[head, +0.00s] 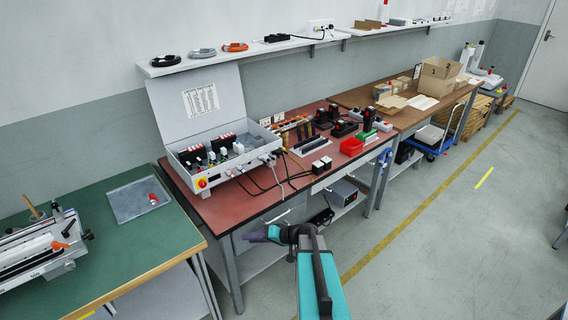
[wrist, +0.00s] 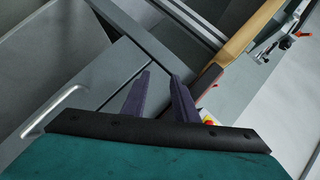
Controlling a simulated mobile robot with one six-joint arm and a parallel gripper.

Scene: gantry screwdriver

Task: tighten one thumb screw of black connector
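My gripper (head: 257,236) is in front of the red-topped bench (head: 228,207), below its top, in the head view. In the wrist view its two purple fingers (wrist: 161,78) stand apart with nothing between them, so it is open and empty. An open control box (head: 189,172) stands on the bench with its lid up. The plugs are too small in the head view to tell which is the black connector, and no thumb screw can be made out. The wrist view shows no connector.
A drawer handle (wrist: 58,108) and grey bench frame lie close ahead in the wrist view. Small black-and-white blocks (head: 321,166) and a red bin (head: 351,147) stand on the bench. A green bench (head: 120,240) is at left.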

